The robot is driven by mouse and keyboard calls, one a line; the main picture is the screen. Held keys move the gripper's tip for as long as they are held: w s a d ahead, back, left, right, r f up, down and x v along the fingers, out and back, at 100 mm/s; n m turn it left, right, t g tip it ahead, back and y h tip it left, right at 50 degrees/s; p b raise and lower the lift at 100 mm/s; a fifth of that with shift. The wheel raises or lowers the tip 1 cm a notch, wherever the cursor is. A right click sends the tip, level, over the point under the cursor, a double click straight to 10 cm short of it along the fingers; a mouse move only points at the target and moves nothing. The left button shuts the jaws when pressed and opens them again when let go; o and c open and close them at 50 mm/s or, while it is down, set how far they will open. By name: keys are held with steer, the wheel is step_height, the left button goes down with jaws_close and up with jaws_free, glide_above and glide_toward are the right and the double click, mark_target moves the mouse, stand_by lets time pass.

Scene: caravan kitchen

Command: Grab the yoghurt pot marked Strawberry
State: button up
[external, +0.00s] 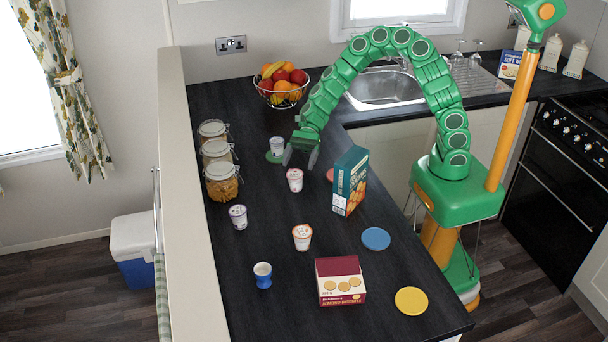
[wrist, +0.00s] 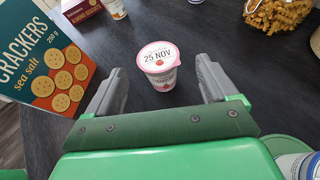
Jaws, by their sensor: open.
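A small white yoghurt pot with a pink-edged lid (external: 295,181) stands upright on the dark worktop. In the wrist view the pot (wrist: 160,66) shows "25 NOV" and a small red mark on its lid; its flavour name is too small to read. My gripper (external: 301,158) is open and empty, just behind the pot in the external view. In the wrist view my gripper (wrist: 161,84) has its fingers spread to either side of the pot, which sits ahead around fingertip level; I see no contact. Other pots have purple (external: 238,217), orange (external: 302,238) and blue-grey (external: 277,146) markings.
A tall crackers box (external: 350,182) stands close right of the pot; it fills the left of the wrist view (wrist: 45,65). Glass jars (external: 221,181) line the left edge. A biscuit box (external: 340,281), blue cup (external: 262,275) and coasters (external: 376,239) lie toward the front.

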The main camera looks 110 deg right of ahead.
mark_target(293, 178)
steer(key=shift+x, duration=3.8)
steer(key=shift+s, duration=0.1)
steer(key=c, duration=1.1)
steer(key=shift+c, duration=0.2)
steer(key=shift+r, duration=0.5)
step_height(293, 178, up, 2)
steer(key=shift+s+r, duration=0.1)
steer(key=shift+r, duration=0.1)
steer(key=s+r, duration=0.9)
steer(key=s, duration=0.4)
steer(key=shift+s+r, duration=0.2)
steer(key=shift+s, duration=0.1)
